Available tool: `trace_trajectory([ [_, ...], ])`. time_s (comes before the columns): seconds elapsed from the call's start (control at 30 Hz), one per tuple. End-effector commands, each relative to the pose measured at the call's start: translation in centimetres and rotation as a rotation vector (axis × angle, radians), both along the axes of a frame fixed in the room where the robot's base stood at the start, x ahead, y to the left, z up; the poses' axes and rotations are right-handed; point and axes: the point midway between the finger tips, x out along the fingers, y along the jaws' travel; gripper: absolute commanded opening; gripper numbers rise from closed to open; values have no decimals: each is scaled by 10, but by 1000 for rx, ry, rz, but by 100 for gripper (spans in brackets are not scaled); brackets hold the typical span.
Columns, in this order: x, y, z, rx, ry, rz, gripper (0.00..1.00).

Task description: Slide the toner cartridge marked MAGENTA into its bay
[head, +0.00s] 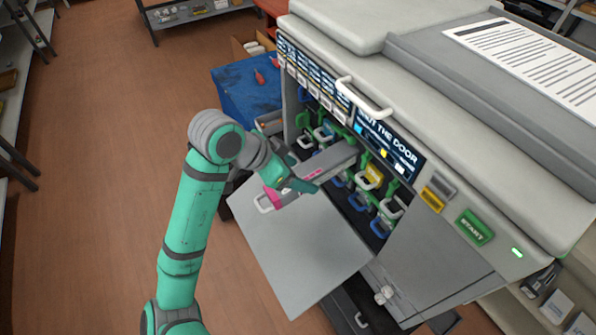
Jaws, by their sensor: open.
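The magenta cartridge is a long grey box (331,160) with a pink marking and a magenta front end with a pale handle (265,203). It sticks out of the printer's open front, its far end at the bay opening (350,143). How deep it sits in a bay is hard to tell. My gripper (302,185) is open at the cartridge's outer part, overlapping it in the picture; whether it touches is unclear. My gripper hides part of the cartridge's side.
The printer's grey door (298,250) is folded down below the cartridge. Other bays hold cartridges with yellow (374,174) and blue ends and pale handles. Green latches stand among them. A blue box (243,88) stands behind, left of the printer. The floor at left is clear.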

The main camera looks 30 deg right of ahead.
Motion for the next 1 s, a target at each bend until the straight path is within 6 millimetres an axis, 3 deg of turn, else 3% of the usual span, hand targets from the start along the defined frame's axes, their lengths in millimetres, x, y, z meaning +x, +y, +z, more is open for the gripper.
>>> trace_trajectory([
  [0.6, 0, 40, 0, -2, -1, 6, 67],
  [1.0, 0, 43, 4, -1, -1, 5, 67],
])
